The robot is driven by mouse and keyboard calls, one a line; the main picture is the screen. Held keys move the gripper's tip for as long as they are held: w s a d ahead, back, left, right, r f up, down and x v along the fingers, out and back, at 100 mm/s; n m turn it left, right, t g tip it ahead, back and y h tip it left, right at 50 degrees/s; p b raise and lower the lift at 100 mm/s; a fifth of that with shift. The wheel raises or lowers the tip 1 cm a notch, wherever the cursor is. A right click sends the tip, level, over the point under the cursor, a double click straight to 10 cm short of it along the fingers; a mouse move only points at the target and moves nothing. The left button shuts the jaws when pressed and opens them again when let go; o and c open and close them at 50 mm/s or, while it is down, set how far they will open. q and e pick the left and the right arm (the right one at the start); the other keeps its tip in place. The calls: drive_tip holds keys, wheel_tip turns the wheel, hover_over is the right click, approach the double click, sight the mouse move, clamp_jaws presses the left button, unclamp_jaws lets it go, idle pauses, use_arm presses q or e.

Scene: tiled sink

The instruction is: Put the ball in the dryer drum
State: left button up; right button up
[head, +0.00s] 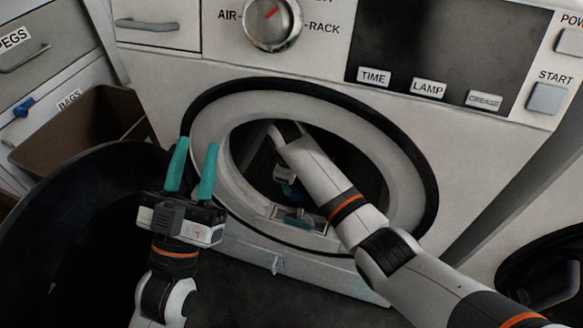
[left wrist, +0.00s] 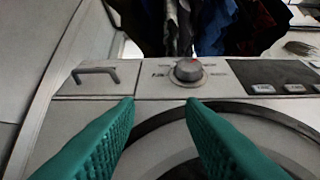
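The dryer drum (head: 352,160) shows as a dark opening inside a pale ring on the front of the white dryer. My right arm reaches through this opening, and my right gripper (head: 288,188) is inside, small and dark. A small blue patch shows at its end; I cannot tell whether it is a ball or part of the gripper, nor whether the fingers are shut. No ball shows clearly elsewhere. My left gripper (head: 196,146) is open and empty, in front of the left side of the ring. Its two teal fingers also show in the left wrist view (left wrist: 162,105), apart with nothing between.
A round dark door (head: 65,205) stands open at the left, beside my left gripper. A brown bin (head: 75,130) and drawers are behind it. The control knob (head: 272,22) and display are above the opening. A small panel (head: 300,218) lies at the opening's lower edge.

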use_arm(q)
drive_tip(key=shift+w+f+g+y+p, duration=0.15)
drive_tip(key=shift+w+f+g, duration=0.2)
drive_tip(key=shift+f+g, duration=0.25)
drive_tip(key=shift+w+f+g+y+p, duration=0.15)
drive_tip(key=shift+w+f+g, duration=0.25)
drive_tip(key=shift+f+g, duration=0.25)
drive_tip(key=shift+w+f+g+y+p, duration=0.15)
drive_tip(key=shift+w+f+g, duration=0.25)
drive_tip(key=shift+f, duration=0.3)
use_arm(e)
drive_tip(key=shift+s+a+r, duration=0.1)
drive_tip(key=shift+s+r, duration=0.05)
drive_tip(key=shift+r, duration=0.5)
drive_tip(key=shift+s+r, duration=0.1)
drive_tip(key=shift+r, duration=0.5)
